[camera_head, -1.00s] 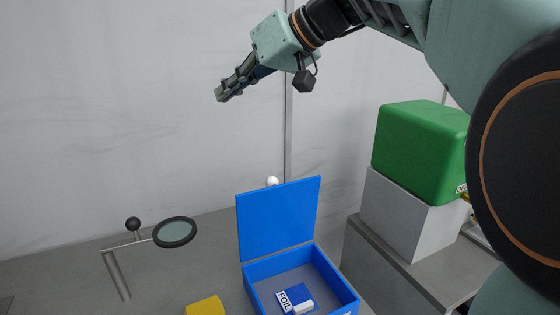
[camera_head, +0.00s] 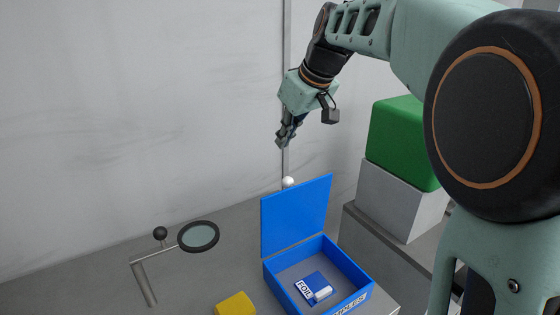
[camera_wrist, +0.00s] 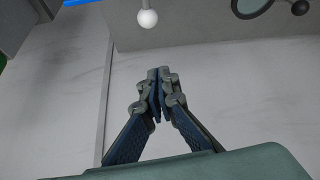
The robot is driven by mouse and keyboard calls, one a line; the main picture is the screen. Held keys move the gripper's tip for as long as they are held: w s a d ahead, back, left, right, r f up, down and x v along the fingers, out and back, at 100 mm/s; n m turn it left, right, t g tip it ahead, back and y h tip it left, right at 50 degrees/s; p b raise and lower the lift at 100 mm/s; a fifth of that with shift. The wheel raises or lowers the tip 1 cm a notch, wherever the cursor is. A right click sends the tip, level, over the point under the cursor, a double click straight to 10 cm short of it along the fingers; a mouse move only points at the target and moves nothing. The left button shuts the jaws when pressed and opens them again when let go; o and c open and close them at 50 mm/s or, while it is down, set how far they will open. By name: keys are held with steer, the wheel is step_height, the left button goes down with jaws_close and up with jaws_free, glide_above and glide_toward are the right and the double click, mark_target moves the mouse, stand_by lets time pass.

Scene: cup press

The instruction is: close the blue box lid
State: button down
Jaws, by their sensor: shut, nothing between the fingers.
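The blue box (camera_head: 350,262) stands on the grey table with its blue lid (camera_head: 297,214) raised open, upright along the box's back side. Inside the box lie a blue packet marked FOIL (camera_head: 304,290) and a small white piece (camera_head: 322,293). My gripper (camera_head: 281,143) is shut and empty, in the air above and behind the lid, pointing down. In the wrist view its closed fingertips (camera_wrist: 158,74) show against the wall, and a bit of blue (camera_wrist: 78,2) shows at the top edge.
A white ball on a post (camera_head: 288,182) stands just behind the lid, below my gripper. A magnifier on a stand (camera_head: 199,236) and a yellow block (camera_head: 235,304) are left of the box. A green box (camera_head: 400,140) sits on a grey block (camera_head: 395,200) at the right.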

step_height(320, 180, down, 9)
steer(key=shift+w+a+f, duration=0.15)
steer(key=shift+w, duration=0.3)
stand_by(0.3)
steer(key=shift+f, duration=0.1)
